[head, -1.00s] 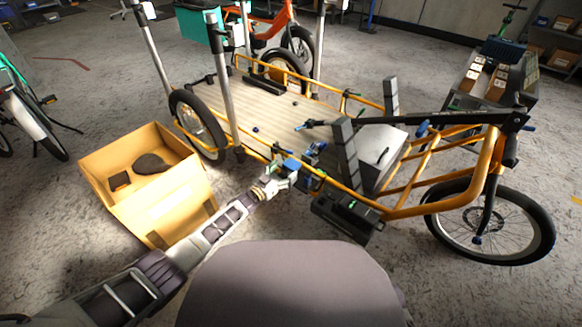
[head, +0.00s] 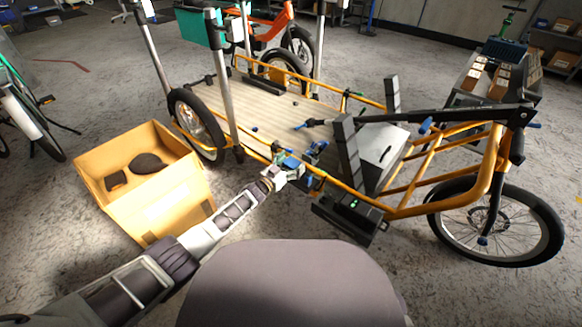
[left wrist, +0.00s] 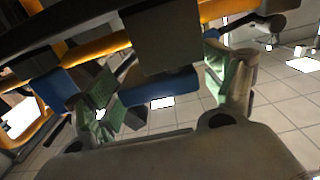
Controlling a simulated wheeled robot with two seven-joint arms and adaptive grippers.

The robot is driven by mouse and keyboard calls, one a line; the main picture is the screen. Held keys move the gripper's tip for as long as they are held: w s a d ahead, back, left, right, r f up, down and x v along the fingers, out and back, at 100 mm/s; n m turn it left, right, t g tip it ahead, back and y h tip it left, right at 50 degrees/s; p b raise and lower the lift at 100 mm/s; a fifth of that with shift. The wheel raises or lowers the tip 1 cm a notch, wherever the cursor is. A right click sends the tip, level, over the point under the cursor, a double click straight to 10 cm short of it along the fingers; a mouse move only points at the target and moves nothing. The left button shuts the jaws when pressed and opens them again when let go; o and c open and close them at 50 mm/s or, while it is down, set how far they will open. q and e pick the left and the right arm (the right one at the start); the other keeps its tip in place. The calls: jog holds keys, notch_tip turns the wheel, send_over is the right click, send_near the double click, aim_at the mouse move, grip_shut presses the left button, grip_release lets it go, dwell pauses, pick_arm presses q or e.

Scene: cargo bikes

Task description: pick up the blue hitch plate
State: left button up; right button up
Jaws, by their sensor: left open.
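A blue bar-shaped piece, which looks like the hitch plate (left wrist: 160,90), lies across the space between my left gripper's fingers in the left wrist view. My left gripper (head: 297,170) is at the near side rail of the orange cargo bike in the head view. Its green-padded fingers are spread apart, one to each side of the blue piece. I cannot tell whether they touch it. A dark block hides part of the piece from above. In the head view small blue parts crowd around the gripper, so the plate's outline is unclear there.
The cargo bike (head: 262,104) has a wooden deck, upright posts and a black box (head: 347,213) low beside my gripper. An open cardboard box (head: 170,205) with dark items stands left of my arm. A second orange bike (head: 262,37) is behind.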

aim_at(292, 162)
dwell(0.4)
pick_arm(q)
jog(key=c, duration=1.2)
jog(key=shift+r, duration=0.2)
pick_arm(e)
jog(key=shift+r, duration=0.1)
